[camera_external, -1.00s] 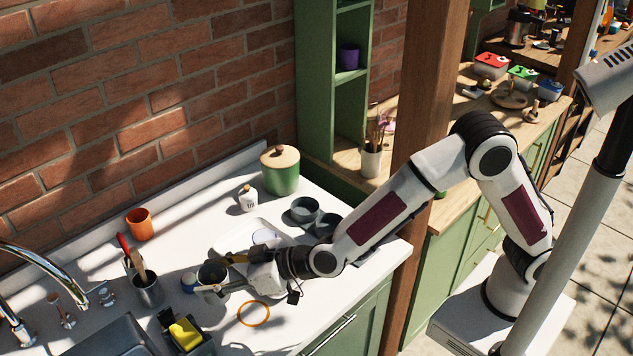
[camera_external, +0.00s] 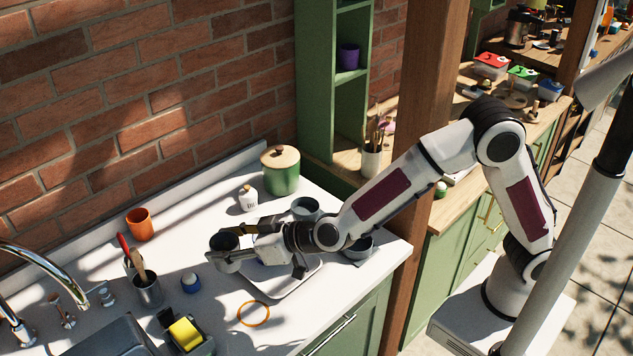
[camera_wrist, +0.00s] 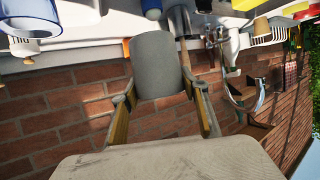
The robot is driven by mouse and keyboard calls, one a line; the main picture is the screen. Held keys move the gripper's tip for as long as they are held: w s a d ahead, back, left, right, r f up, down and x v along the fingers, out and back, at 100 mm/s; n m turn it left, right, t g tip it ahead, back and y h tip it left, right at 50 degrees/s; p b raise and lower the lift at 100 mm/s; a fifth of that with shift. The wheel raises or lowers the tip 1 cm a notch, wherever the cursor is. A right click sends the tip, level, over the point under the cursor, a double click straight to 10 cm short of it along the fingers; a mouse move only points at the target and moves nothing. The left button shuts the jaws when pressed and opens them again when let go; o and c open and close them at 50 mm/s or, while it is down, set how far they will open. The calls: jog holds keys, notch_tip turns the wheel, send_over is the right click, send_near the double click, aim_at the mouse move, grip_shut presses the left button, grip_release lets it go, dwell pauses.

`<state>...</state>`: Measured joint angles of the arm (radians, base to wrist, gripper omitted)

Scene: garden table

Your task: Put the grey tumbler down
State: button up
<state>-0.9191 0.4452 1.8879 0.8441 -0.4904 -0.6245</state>
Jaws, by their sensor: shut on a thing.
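My arm hides part of the tray.
A white bottle (camera_external: 248,199), a green canister (camera_external: 280,174) and an orange cup (camera_external: 139,225) stand toward the wall. A blue-topped jar (camera_external: 190,283) and an orange ring (camera_external: 253,314) lie nearer the front, with bare counter between.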

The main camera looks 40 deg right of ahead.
jog(key=d+f+m+h, duration=0.1)
jog(key=d+m+h, duration=0.9)
jog(key=d, duration=2.3)
jog(key=shift+s+f+t+h, duration=0.25)
jog(key=shift+t+h, duration=0.15)
jog(key=shift+h, duration=0.4)
notch_tip(320, 180, down, 6)
jog(key=shift+f, duration=0.15)
jog(key=shift+f, duration=1.8)
jog(key=shift+f, duration=0.1)
